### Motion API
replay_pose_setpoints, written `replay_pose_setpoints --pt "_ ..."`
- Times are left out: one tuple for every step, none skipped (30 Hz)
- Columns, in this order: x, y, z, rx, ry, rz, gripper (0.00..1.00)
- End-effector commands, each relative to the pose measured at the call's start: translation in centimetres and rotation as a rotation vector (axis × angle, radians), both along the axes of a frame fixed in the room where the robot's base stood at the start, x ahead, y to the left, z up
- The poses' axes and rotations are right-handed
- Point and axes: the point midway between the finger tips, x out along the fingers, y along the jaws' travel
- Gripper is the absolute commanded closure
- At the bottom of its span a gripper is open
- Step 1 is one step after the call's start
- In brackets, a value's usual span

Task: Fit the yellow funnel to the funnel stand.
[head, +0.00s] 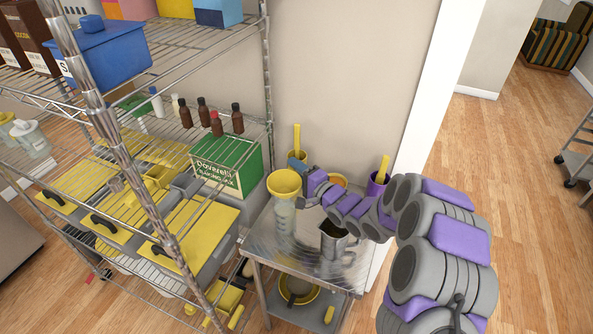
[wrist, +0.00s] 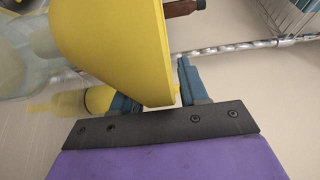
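The yellow funnel (head: 284,182) is above the left side of a metal table in the head view, wide end up. It fills the upper middle of the wrist view (wrist: 110,45). My gripper (head: 302,180) is at its right side, with blue fingers on either side of its yellow wall. In the wrist view the fingers (wrist: 155,92) stand apart with the funnel between them, and it looks gripped. A clear bottle-like vessel (head: 284,222) stands directly below the funnel. Whether it is the funnel stand, and whether the funnel touches it, I cannot tell.
A wire shelf (head: 262,60) with boxes and bottles stands close on the left. A wall is behind. Wooden floor is open at right.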

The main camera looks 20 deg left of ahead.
Motion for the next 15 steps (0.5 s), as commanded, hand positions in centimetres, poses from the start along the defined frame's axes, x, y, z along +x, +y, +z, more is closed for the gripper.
replay_pose_setpoints --pt "0.02 -0.06 0.02 0.000 0.000 -0.001 0.62" --pt "0.03 -0.09 0.03 0.001 -0.001 -0.001 0.64" --pt "0.03 -0.18 0.06 0.001 0.000 -0.001 0.68" --pt "0.04 -0.27 0.10 0.002 0.000 -0.001 0.71" --pt "0.05 -0.35 0.12 0.003 -0.001 -0.001 0.74" --pt "0.05 -0.44 0.16 0.004 0.000 -0.002 0.78" --pt "0.07 -0.49 0.17 0.004 0.000 -0.002 0.81" --pt "0.06 -0.52 0.17 0.004 0.000 -0.002 0.84" --pt "0.06 -0.52 0.17 0.004 0.000 -0.002 0.87" --pt "0.06 -0.50 0.17 0.004 0.000 -0.002 0.90" --pt "0.06 -0.47 0.15 0.004 0.000 -0.002 0.93" --pt "0.06 -0.38 0.12 0.003 -0.001 -0.002 0.97" --pt "0.05 -0.31 0.09 0.002 0.000 -0.001 1.00" --pt "0.05 -0.24 0.06 0.002 0.000 -0.001 1.00" --pt "0.04 -0.13 0.03 0.001 -0.001 -0.001 1.00"
